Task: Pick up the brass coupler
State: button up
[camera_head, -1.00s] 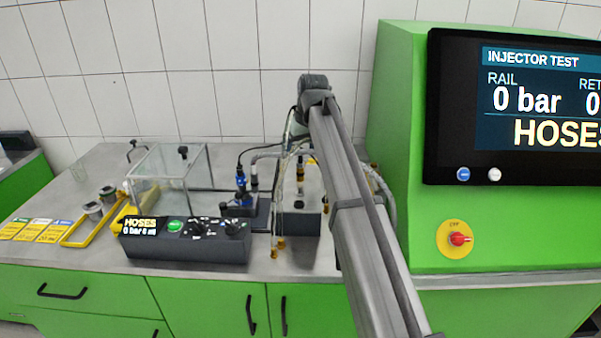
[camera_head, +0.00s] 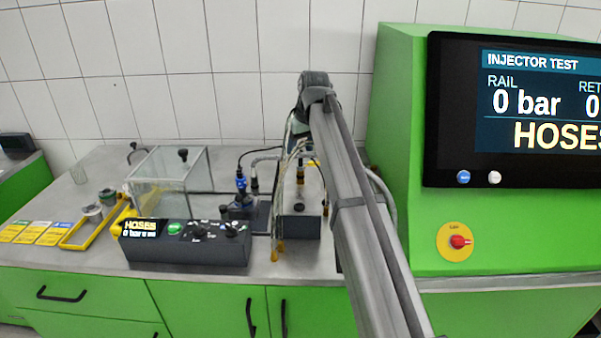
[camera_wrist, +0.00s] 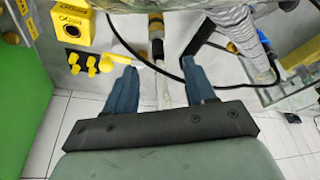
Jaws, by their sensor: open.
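In the wrist view, my gripper (camera_wrist: 160,78) is open, with two blue fingers spread apart. A clear hose runs between them towards a piece with a brass-coloured band and black parts (camera_wrist: 156,32), beyond the fingertips; it looks like a coupler. The fingers do not appear closed on it. In the head view, small brass-coloured ends (camera_head: 275,254) hang on clear hoses near the bench's front edge. I cannot tell which of these brass pieces is the one in the wrist view. My gripper's fingers are not clear in the head view, where my arm and the hoses overlap.
A dark control box (camera_head: 185,252) stands at the bench front, with a clear box (camera_head: 165,172) behind it. Yellow trays and cards (camera_head: 40,231) lie at left. A green cabinet (camera_head: 400,120) with a screen closes off the right. Black cables cross the wrist view.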

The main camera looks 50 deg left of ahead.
aim_at(300, 165)
notch_tip(300, 165, up, 5)
jog(key=d+n, duration=0.2)
jog(key=n, duration=0.1)
jog(key=shift+g, duration=0.4)
jog(key=x, duration=0.8)
jog(key=shift+w+d+f, duration=0.15)
jog(key=shift+d+x, duration=0.25)
jog(key=shift+x, duration=1.1)
jog(key=shift+d+x, duration=0.2)
jog(key=shift+x, duration=1.15)
jog(key=shift+f, duration=0.15)
jog(key=shift+c, duration=0.3)
grip_shut()
